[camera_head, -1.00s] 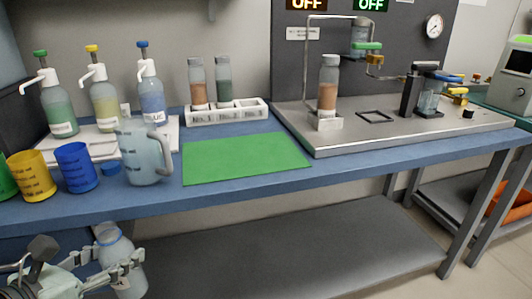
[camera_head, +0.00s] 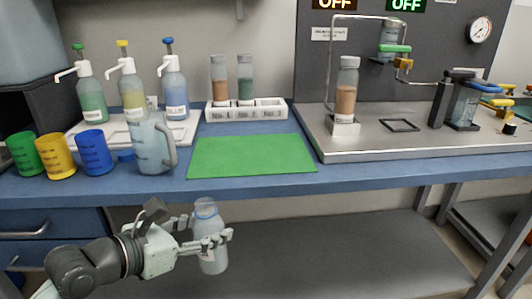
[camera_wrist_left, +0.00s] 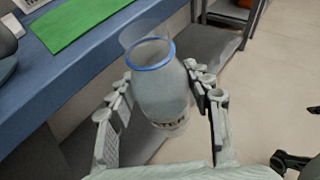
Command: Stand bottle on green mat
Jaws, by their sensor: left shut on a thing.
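The bottle (camera_head: 209,236) is pale and translucent, with a blue ring at its neck. My left gripper (camera_head: 208,238) is shut on it and holds it about upright, in front of the bench and lower than its top. The left wrist view shows the bottle (camera_wrist_left: 160,88) between the two fingers of the left gripper (camera_wrist_left: 165,100). The green mat (camera_head: 252,156) lies flat and bare on the blue bench top, behind and above the bottle in the head view; part of it shows in the left wrist view (camera_wrist_left: 75,22). My right gripper is not in view.
A clear jug (camera_head: 152,145) stands left of the mat, beside blue (camera_head: 94,153), yellow (camera_head: 56,157) and green (camera_head: 25,154) cups. A white rack (camera_head: 247,110) with two tubes is behind the mat. A metal platform (camera_head: 420,145) is to its right. The bench's front edge lies between bottle and mat.

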